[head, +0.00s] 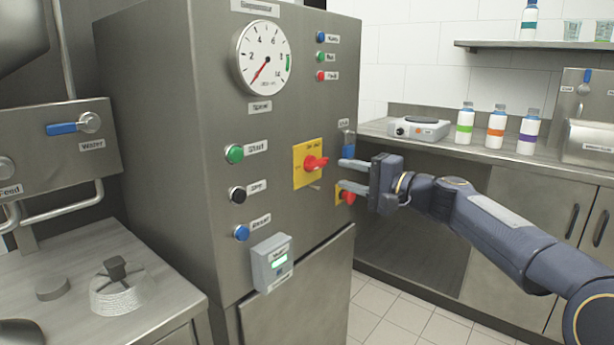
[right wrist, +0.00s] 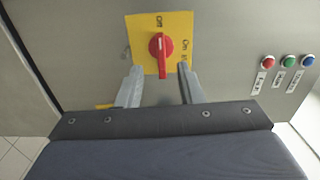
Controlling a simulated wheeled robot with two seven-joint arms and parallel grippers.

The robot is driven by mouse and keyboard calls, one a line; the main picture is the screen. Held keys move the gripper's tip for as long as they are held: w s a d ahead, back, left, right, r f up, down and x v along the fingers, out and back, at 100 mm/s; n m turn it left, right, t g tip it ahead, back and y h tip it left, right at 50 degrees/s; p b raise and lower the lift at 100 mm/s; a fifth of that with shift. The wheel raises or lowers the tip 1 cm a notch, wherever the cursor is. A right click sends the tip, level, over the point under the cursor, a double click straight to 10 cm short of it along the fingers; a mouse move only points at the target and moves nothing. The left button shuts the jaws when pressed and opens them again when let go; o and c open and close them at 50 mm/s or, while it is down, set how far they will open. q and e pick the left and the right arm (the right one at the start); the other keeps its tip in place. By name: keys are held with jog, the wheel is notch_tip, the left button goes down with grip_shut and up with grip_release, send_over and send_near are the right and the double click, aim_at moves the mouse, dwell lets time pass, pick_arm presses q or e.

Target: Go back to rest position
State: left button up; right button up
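My right gripper (head: 345,174) is in front of the right part of the steel cabinet's front, its fingers parted and pointing left. A red rotary switch (head: 315,162) on a yellow plate (head: 301,176) lies just left of the fingertips. In the right wrist view the red switch (right wrist: 161,55) shows beyond the gap between the two fingers (right wrist: 159,76), which hold nothing. There its handle stands upright in the picture, its white mark toward the "Off" label. A second, smaller red knob (head: 347,197) sits near the lower finger. My left gripper is not in view.
A steel worktop (head: 75,262) is at left. Tiled floor lies below my right arm.

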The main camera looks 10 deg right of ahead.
jog(key=s+a+f+n+g+h, duration=0.1)
jog(key=s+f+n+g+h, duration=0.15)
jog(key=s+f, duration=0.85)
jog(key=s+a+f+n+g+h+p, duration=0.1)
jog(key=s+a+f+n+g+h, duration=0.15)
jog(key=s+f, duration=0.85)
jog(key=s+f+n+g+h, duration=0.25)
jog(key=s+f+n, duration=0.2)
jog(key=s, duration=1.25)
notch_tip(320, 180, up, 27)
jog(key=g+p, duration=0.1)
jog(key=p, duration=2.5)
jog(key=shift+w+a+f+m+p, duration=0.2)
jog(key=shift+m+p, duration=0.1)
jog(key=shift+m, duration=0.15)
jog(key=shift+a, duration=0.1)
